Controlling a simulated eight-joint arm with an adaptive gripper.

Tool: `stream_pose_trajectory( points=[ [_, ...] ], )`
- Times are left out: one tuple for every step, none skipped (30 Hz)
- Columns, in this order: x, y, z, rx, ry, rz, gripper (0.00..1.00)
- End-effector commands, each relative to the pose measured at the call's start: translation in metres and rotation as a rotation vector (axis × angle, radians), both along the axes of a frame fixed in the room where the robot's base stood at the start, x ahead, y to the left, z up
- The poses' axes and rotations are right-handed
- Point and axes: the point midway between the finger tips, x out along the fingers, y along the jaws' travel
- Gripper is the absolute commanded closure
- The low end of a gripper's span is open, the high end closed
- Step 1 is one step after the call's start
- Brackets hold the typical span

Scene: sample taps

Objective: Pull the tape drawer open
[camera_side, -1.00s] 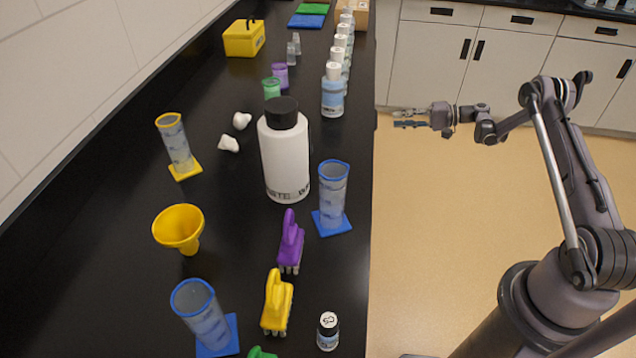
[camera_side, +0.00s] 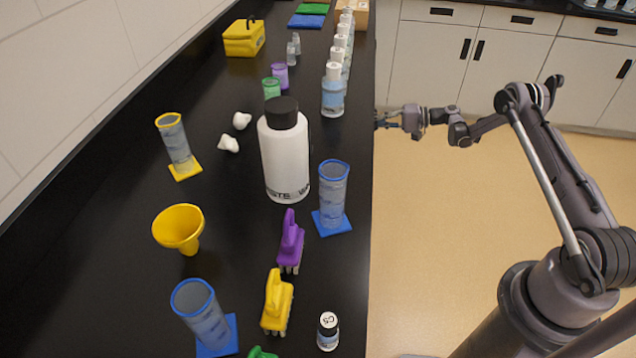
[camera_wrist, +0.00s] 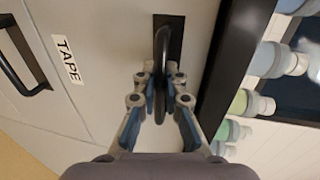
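The tape drawer shows in the wrist view as a pale front with a white label reading TAPE (camera_wrist: 69,60). Its dark bar handle (camera_wrist: 163,45) stands out from a black backing plate. My gripper (camera_wrist: 161,85) is open, with one finger on each side of the handle. The handle lies between the fingertips, and I cannot tell whether either finger touches it. In the side view my gripper (camera_side: 382,119) is at the counter's right edge. The drawer front is hidden there by the counter. The drawer appears shut.
The black counter (camera_side: 120,240) holds a white waste bottle (camera_side: 285,160), cylinders, a yellow funnel (camera_side: 180,228) and a row of bottles (camera_side: 333,95) along its edge. Another dark handle (camera_wrist: 25,75) is at the left of the wrist view. The floor (camera_side: 440,260) beside the counter is clear.

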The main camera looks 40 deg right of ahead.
Motion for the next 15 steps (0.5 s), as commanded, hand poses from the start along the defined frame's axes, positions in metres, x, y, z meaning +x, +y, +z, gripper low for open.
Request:
stream_pose_trajectory(
  points=[
    [0.000, 0.000, 0.000, 0.000, 0.000, 0.000, 1.00],
    [0.000, 0.000, 0.000, 0.000, 0.000, 0.000, 1.00],
    [0.000, 0.000, 0.000, 0.000, 0.000, 0.000, 1.00],
    [0.000, 0.000, 0.000, 0.000, 0.000, 0.000, 1.00],
    [0.000, 0.000, 0.000, 0.000, 0.000, 0.000, 1.00],
    [0.000, 0.000, 0.000, 0.000, 0.000, 0.000, 1.00],
    [0.000, 0.000, 0.000, 0.000, 0.000, 0.000, 1.00],
    [-0.001, -0.001, 0.000, 0.000, 0.000, 0.000, 1.00],
    [-0.002, -0.002, 0.000, 0.000, 0.000, -0.001, 1.00],
    [-0.003, -0.003, 0.000, 0.000, 0.000, -0.001, 1.00],
    [-0.005, -0.005, 0.000, 0.000, 0.000, -0.001, 1.00],
    [-0.007, -0.008, 0.000, 0.000, -0.001, -0.002, 1.00],
    [-0.009, -0.010, 0.000, 0.000, -0.001, -0.002, 1.00],
    [-0.012, -0.013, 0.001, 0.001, 0.000, -0.003, 1.00],
    [-0.017, -0.018, 0.001, 0.001, 0.000, -0.003, 1.00]
  ],
)
